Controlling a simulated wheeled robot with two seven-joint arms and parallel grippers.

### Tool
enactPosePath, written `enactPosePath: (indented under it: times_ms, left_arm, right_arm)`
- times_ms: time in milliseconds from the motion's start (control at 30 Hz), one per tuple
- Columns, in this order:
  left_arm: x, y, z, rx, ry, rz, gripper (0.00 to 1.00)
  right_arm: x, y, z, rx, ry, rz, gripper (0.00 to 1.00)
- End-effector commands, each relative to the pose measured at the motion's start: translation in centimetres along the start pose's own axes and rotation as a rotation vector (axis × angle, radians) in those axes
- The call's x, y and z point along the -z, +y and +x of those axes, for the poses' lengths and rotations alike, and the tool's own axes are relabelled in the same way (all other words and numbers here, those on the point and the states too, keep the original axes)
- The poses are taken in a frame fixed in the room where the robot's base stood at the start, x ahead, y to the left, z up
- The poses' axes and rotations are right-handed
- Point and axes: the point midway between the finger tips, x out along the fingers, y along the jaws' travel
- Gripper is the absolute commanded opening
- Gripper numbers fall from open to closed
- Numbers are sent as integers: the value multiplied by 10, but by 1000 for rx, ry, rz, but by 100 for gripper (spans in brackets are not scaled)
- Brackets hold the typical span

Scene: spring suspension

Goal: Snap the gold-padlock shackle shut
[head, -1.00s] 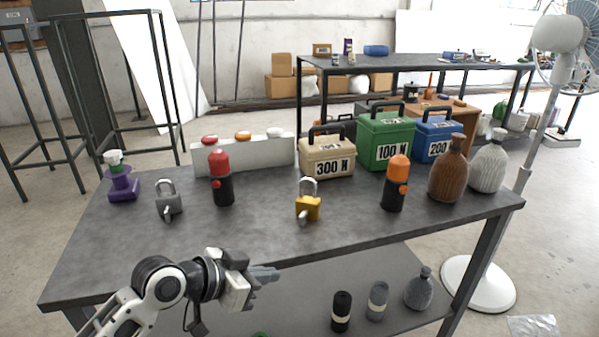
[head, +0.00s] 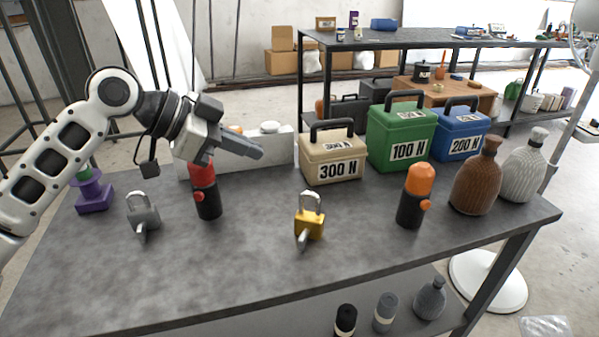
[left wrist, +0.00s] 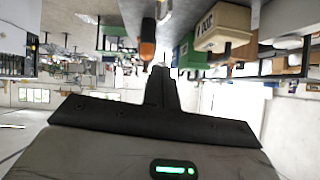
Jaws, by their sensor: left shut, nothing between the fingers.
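The gold padlock (head: 309,226) stands on the table's middle in the head view, its silver shackle pointing up and a key-like piece sticking out toward the front. The shackle stands tall above the body; whether one leg is free is too small to tell. My left gripper (head: 256,151) is shut and empty. It is in the air above the table, up and to the left of the gold padlock and clear of it, with its wrist over the red-topped bottle (head: 206,192). Its dark fingers (left wrist: 161,85) also show in the left wrist view. My right gripper is out of view.
A grey padlock (head: 143,217) and a purple object (head: 93,195) stand left on the table (head: 200,275). An orange-topped bottle (head: 413,200) and two rounded bottles stand right. Beige (head: 333,160), green (head: 400,135) and blue boxes stand behind. The table's front is clear.

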Motion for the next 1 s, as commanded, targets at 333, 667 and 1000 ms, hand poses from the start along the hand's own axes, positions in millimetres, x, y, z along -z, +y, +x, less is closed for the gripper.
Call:
enactPosePath:
  times_ms: [333,667,1000]
  left_arm:
    - [0,0,10,-1,0,-1,0]
    - [2,0,74,-2,1,-1,0]
    - [-21,0,121,1,-2,-4,0]
  right_arm:
    - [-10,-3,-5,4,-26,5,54]
    - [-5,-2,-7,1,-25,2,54]
    - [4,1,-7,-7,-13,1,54]
